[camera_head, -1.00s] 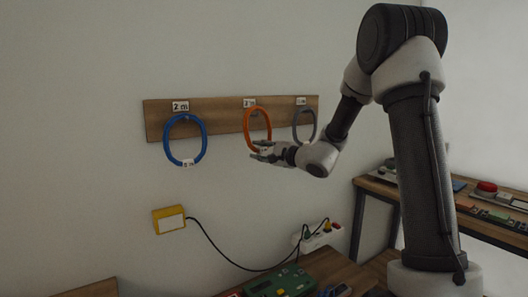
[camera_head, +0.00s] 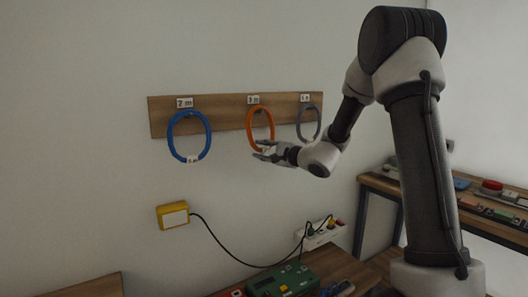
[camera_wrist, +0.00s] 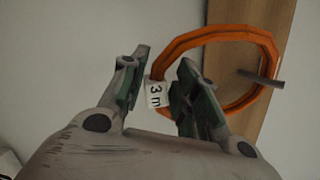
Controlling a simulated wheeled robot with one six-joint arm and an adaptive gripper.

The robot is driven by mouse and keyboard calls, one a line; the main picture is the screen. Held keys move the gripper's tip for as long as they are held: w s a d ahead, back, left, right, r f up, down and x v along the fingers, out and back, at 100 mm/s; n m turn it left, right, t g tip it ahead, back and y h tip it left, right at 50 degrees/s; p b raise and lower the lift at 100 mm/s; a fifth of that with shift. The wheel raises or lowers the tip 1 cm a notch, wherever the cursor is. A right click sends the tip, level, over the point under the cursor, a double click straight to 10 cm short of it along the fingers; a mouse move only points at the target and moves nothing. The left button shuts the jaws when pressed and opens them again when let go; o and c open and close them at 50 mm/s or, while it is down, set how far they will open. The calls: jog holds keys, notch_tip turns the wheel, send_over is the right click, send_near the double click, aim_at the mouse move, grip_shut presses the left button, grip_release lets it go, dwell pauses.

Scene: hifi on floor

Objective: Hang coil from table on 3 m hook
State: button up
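The orange coil (camera_head: 249,128) hangs on the wooden wall board under the "3 m" sign (camera_head: 254,99). In the wrist view the hook (camera_wrist: 262,79) passes through the orange ring (camera_wrist: 222,33). The coil's white "3 m" tag (camera_wrist: 155,94) is at its near end. My gripper (camera_head: 259,149) is at the coil's lower end. In the wrist view my gripper (camera_wrist: 160,85) has its fingers spread on either side of the tag, with a gap on the left side. Whether the right finger touches the coil is hard to tell.
A blue coil (camera_head: 173,139) hangs at left under "2 m", and a grey coil (camera_head: 300,125) at right. Below are a yellow box (camera_head: 173,215) with a black cable, a power strip (camera_head: 320,234) and a green case (camera_head: 283,281). A side table (camera_head: 380,184) stands right.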

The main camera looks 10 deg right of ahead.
jog(key=o, duration=0.4)
jog(key=shift+o, duration=0.2)
jog(key=f+v, duration=0.1)
jog(key=v, duration=1.1)
notch_tip(320, 180, down, 6)
dwell(0.8)
jog(key=shift+s, duration=0.1)
jog(key=s+a+v, duration=0.1)
jog(key=a+v, duration=0.1)
jog(key=v, duration=0.9)
jog(key=shift+s+d+f, duration=0.2)
jog(key=shift+s+f, duration=0.15)
dwell(0.9)
dwell(0.4)
